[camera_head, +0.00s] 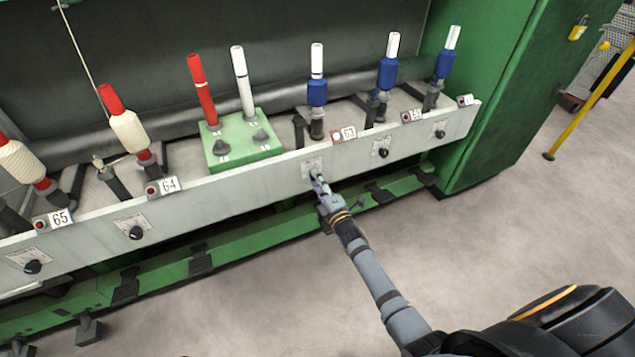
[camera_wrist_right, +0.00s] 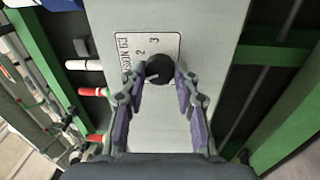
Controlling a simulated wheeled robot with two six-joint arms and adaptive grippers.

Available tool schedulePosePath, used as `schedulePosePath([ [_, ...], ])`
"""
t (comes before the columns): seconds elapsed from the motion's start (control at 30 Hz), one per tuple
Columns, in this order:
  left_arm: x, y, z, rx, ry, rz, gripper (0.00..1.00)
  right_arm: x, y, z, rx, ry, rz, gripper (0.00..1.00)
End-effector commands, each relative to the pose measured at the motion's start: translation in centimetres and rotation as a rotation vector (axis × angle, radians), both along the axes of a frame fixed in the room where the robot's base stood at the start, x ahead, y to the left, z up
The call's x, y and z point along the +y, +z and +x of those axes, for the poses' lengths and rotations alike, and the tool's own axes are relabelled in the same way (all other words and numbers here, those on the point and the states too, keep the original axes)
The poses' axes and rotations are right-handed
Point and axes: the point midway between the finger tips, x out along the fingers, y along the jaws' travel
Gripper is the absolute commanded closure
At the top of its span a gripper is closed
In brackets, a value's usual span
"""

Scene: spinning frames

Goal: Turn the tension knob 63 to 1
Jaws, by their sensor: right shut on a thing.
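The tension knob 63 (camera_wrist_right: 159,69) is a round black knob on the pale front rail (camera_wrist_right: 208,30). Its white label (camera_wrist_right: 150,44) reads 63 and shows the numbers 2 and 3; the 1 and the knob's pointer are hidden. My right gripper (camera_wrist_right: 158,78) is shut on the knob, with one purple-padded finger on each side. In the head view my right gripper (camera_head: 319,184) reaches the rail just below the label plate and covers the knob. My left gripper is out of view.
Similar black knobs sit along the rail, at left (camera_head: 136,232) and right (camera_head: 383,152). The number 63 tag (camera_head: 348,133) is above the rail. Red, white and blue bobbins stand behind it. A green lower beam (camera_head: 230,250) runs below; the floor in front is clear.

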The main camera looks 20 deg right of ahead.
Motion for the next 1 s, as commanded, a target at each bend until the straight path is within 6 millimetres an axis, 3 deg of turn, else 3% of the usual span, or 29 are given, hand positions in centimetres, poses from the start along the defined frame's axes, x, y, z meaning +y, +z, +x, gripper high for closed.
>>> schedulePosePath([
  [0.3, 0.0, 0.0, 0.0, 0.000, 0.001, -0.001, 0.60, 0.0, -0.2, -0.1, 0.004, 0.000, 0.000, 1.00],
  [0.33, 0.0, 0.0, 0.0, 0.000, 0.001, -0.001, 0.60, 0.0, -0.2, -0.1, 0.004, 0.000, 0.000, 0.65],
  [0.47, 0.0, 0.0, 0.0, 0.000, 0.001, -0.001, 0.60, 0.0, -0.2, -0.1, 0.003, 0.000, 0.000, 0.47],
  [0.8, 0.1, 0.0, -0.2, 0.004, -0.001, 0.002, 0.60, 0.0, -0.1, -0.3, 0.002, 0.000, 0.000, 0.46],
  [1.0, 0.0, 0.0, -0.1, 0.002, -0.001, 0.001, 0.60, -0.4, -0.6, -4.0, 0.006, 0.000, -0.001, 0.46],
])
